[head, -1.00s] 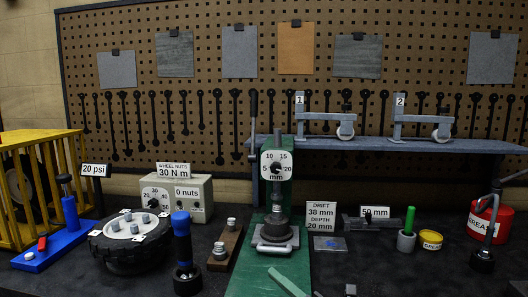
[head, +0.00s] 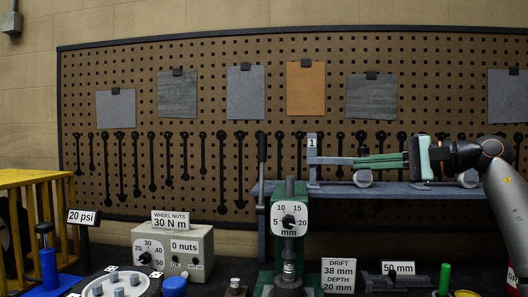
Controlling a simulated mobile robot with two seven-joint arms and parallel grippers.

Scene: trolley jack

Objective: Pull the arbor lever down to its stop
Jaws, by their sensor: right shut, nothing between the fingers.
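The arbor press (head: 290,246) stands at the centre of the head view, with a green column, a white dial marked in mm and a ram below it. Its lever (head: 262,150), with a black grip on a thin metal rod, stands upright just left of the column. My right gripper (head: 356,162) comes in from the right with its fingers pointing left. It is shut and empty, well to the right of the lever and apart from it. My left gripper is out of view.
A blue-grey shelf (head: 400,190) runs behind the press, carrying grey jack frames; my right gripper hides part of one, marked 1 (head: 312,142). A torque tester (head: 172,248) stands left, and a drift depth sign (head: 338,275) right. Open space lies between lever and tester.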

